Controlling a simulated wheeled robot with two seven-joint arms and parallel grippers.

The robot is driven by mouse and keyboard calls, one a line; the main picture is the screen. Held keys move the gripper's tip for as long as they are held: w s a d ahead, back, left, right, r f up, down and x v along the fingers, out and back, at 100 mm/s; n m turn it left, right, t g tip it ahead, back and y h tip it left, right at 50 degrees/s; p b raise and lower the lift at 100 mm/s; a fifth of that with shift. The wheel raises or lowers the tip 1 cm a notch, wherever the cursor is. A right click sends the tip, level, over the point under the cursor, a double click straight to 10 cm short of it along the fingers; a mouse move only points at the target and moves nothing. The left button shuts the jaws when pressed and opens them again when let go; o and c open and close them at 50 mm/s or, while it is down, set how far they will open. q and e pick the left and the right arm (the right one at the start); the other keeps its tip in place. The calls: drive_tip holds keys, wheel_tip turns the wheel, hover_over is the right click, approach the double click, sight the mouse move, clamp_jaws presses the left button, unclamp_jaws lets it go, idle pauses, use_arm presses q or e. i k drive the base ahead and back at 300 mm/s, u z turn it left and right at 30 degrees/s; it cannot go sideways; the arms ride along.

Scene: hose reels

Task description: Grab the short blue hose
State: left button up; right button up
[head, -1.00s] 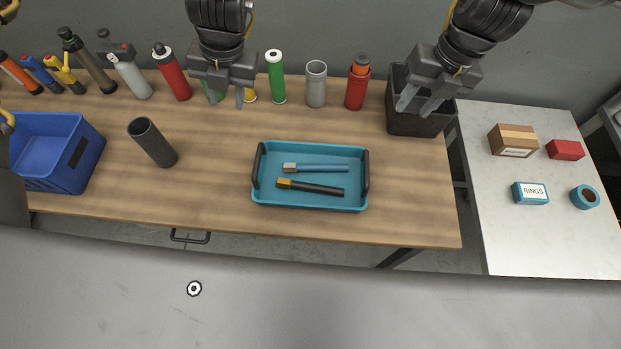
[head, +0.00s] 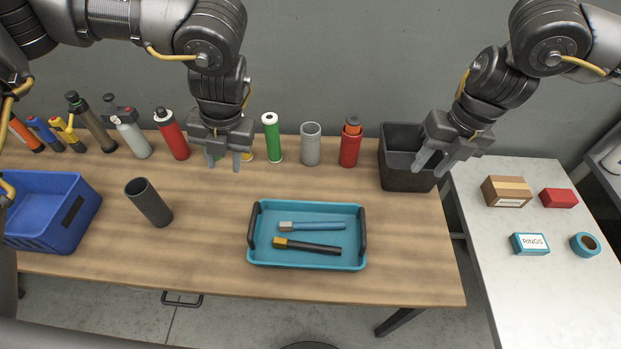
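A short blue hose (head: 318,226) with a pale grey end lies in the teal tray (head: 307,265) on the wooden table. Just in front of it in the tray lies a black hose (head: 312,248) with a brass-coloured end. My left gripper (head: 225,166) is open and empty, above the back of the table, behind and left of the tray. My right gripper (head: 430,170) is open and empty, in front of the dark bin at the back right. Neither gripper touches the blue hose.
A blue crate (head: 42,238) and a dark tube (head: 148,203) stand on the left. Several bottles and cylinders, including a red one (head: 350,145), line the back edge. A dark bin (head: 407,184) stands back right. A white side table (head: 540,275) holds boxes. Wood around the tray is clear.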

sight(286, 226)
drive_tip(key=k, duration=1.5)
